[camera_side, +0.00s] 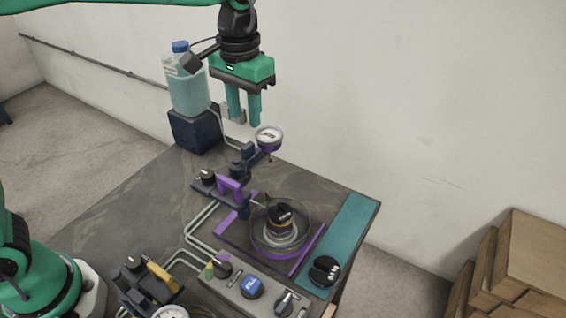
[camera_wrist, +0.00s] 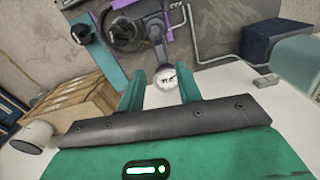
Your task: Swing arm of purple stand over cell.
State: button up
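The purple stand (camera_side: 230,187) is a dark fixture with purple parts on the table. A dark arm (camera_side: 243,160) near it carries a round white dial gauge (camera_side: 268,136) with a purple rim; the gauge is behind the cell, not over it. The cell (camera_side: 308,222) is a clear round dish on a purple-edged base with a dark knobbed piece inside. My gripper (camera_side: 244,118) is open and empty, above and slightly left of the gauge. In the wrist view the gauge (camera_wrist: 166,78) shows between my fingertips (camera_wrist: 161,90), beyond them.
A bottle (camera_side: 187,85) stands on a dark block (camera_side: 196,130) at the back left. A yellow-handled fixture (camera_side: 160,275) and a control panel (camera_side: 253,288) with knobs are in front. A teal strip (camera_side: 345,228) lines the right edge.

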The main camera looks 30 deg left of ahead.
aim_at(247, 145)
jog(key=shift+f, duration=0.2)
jog(key=shift+f, duration=3.7)
grip_shut()
